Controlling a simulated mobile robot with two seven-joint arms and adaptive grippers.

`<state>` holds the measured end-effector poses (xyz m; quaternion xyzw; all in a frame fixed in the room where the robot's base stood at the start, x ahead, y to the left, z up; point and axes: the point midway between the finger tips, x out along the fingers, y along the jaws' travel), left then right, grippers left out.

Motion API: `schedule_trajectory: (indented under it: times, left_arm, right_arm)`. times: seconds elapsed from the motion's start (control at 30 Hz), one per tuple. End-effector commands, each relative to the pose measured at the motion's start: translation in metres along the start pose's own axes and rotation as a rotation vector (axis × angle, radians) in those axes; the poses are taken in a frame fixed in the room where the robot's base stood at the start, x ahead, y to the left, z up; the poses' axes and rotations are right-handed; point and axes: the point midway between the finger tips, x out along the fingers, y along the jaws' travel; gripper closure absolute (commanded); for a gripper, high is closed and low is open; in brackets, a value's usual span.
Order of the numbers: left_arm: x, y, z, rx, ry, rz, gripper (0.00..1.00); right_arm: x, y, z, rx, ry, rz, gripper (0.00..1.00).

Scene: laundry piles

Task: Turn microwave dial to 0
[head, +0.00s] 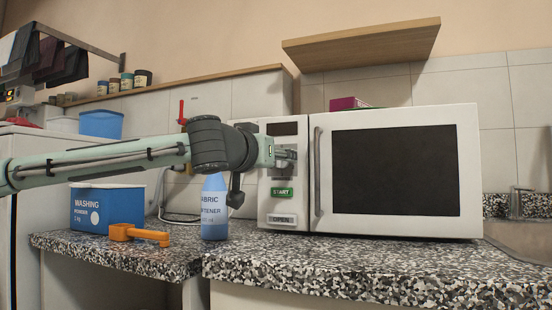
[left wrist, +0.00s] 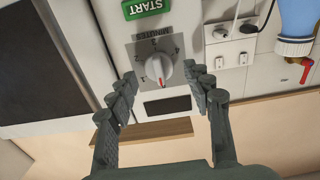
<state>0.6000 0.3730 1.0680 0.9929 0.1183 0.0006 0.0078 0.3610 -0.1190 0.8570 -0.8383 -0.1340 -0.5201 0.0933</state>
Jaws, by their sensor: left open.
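The white microwave (head: 400,225) stands on the counter with its door shut. Its dial (left wrist: 158,68) is round and white with a red pointer mark, on a grey plate marked MINUTES, seen upside down in the left wrist view. The red mark points toward the dark display; the exact number is too small to read. My left gripper (head: 287,155) is at the control panel between the display and the green START button (head: 282,193), hiding the dial in the head view. In the left wrist view the open fingers (left wrist: 160,76) stand either side of the dial, apart from it.
A fabric softener bottle (head: 214,215) stands left of the microwave, below my left arm. A blue washing powder box (head: 105,212) and an orange scoop (head: 140,234) are farther left. A wooden shelf (head: 360,45) hangs above. The counter in front (head: 350,265) is clear.

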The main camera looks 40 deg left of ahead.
Motion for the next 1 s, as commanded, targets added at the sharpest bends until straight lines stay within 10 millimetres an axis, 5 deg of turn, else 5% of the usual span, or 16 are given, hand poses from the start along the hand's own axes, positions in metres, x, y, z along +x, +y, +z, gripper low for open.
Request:
schedule_trajectory:
  times: [0.5,1.0]
  left_arm:
    - [-0.099,0.0,-0.001,-0.002,0.004,0.002,0.49]
    - [-0.112,0.0,0.0,0.0,0.001,0.001,0.49]
  right_arm:
    - [0.0,0.0,0.0,0.0,-0.001,0.0,0.16]
    - [-0.001,0.0,0.0,0.001,-0.001,0.0,0.16]
